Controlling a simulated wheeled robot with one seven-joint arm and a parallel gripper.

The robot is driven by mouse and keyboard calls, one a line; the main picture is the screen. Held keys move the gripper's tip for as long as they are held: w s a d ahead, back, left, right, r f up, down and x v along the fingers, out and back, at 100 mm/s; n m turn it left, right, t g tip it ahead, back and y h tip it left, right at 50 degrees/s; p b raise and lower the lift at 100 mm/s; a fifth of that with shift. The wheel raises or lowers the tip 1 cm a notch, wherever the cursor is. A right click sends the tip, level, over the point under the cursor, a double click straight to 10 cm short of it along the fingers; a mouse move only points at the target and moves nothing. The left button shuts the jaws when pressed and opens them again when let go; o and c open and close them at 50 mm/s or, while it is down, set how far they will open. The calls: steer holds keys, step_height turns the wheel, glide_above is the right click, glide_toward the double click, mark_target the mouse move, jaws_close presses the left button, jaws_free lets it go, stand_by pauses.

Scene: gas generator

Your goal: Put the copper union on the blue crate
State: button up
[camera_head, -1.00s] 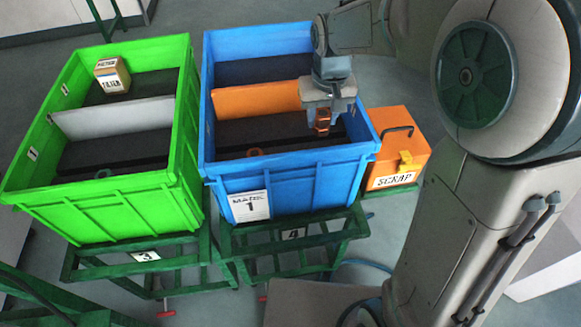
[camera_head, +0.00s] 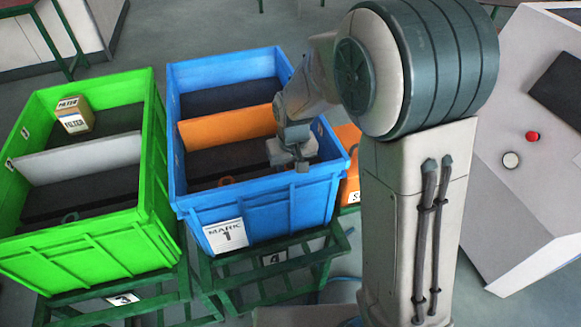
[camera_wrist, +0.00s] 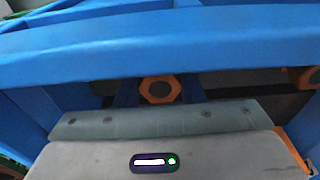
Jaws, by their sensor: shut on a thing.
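The blue crate (camera_head: 250,205) stands in the middle of the head view, marked MARK 1, with an orange divider (camera_head: 228,125) across it. My gripper (camera_head: 301,167) is at the right part of its front compartment, pointing down near the front wall.
Another copper ring (camera_head: 226,181) lies in the blue crate's front compartment, left of my gripper. A green crate (camera_head: 90,262) with a filter box (camera_head: 73,114) stands to the left. An orange scrap box (camera_head: 349,185) is close on the right, partly hidden by my arm.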

steer(key=shift+f, duration=0.2)
steer(key=o, duration=1)
steer(key=shift+o, duration=0.2)
steer(key=shift+r, duration=0.1)
step_height(320, 180, up, 12)
steer(key=s, duration=0.1)
steer(key=s+d+m+t, duration=0.1)
steer(key=s+d+m, duration=0.2)
steer(key=s+d, duration=1)
steer(key=s, duration=0.4)
steer(key=shift+d+r, duration=0.2)
steer(key=shift+d, duration=0.05)
